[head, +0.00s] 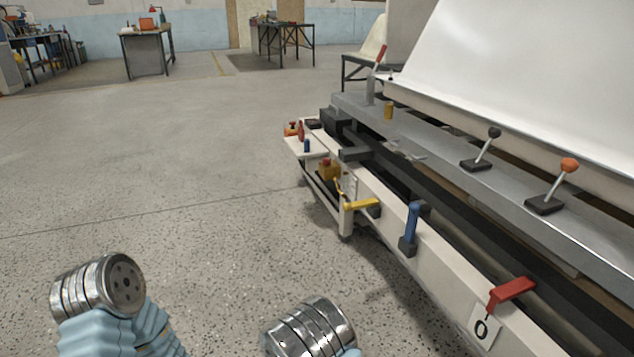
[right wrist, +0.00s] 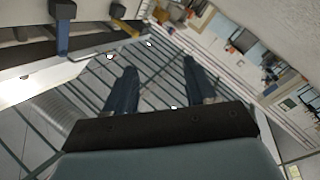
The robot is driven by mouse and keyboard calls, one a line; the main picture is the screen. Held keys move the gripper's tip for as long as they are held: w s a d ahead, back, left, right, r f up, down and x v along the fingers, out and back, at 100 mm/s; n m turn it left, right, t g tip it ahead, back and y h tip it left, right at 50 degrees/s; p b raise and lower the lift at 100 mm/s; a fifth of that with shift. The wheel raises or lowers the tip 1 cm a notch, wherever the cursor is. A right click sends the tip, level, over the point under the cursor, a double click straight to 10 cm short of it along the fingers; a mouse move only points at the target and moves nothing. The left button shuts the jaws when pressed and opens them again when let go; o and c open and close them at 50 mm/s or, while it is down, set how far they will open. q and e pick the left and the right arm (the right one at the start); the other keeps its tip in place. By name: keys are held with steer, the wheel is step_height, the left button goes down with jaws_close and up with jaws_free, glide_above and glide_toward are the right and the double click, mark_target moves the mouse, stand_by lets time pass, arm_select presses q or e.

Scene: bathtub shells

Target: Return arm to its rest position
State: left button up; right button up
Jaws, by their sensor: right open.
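My right gripper (right wrist: 158,68) shows in the right wrist view with its two dark blue fingers spread wide. Nothing is between the fingers. It is apart from the machine's handles, which show at the top left of that view. In the head view, metal and light-blue parts of my arms show at the bottom left and bottom centre. Neither gripper shows in the head view, and my left gripper is out of sight.
A long machine frame (head: 413,268) runs along the right, with a blue handle (head: 411,228), a yellow handle (head: 361,204), a red handle (head: 511,293) and an orange-knobbed lever (head: 557,186). A large white shell (head: 530,70) rises behind. Open floor (head: 170,170) lies left.

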steer(key=d+f+m+g, duration=0.3)
steer(key=d+f+g, duration=0.25)
steer(key=f, duration=0.25)
steer(key=s+d+f+m+g+y, duration=0.2)
steer(key=s+d+f+g, duration=0.15)
steer(key=s, duration=0.25)
steer(key=s+d+f+m+g+y, duration=0.2)
steer(key=s+f+g, duration=0.2)
steer(key=s+f, duration=0.1)
steer(key=s+d+r+m+g+y, duration=0.15)
steer(key=s+g, duration=0.25)
steer(key=s, duration=0.5)
step_height(320, 180, up, 16)
steer(key=s+p, duration=0.1)
steer(key=p, duration=1.5)
steer(key=shift+a+g+y+p, duration=0.3)
steer(key=shift+a+y+p, duration=0.05)
steer(key=shift+a+y, duration=0.1)
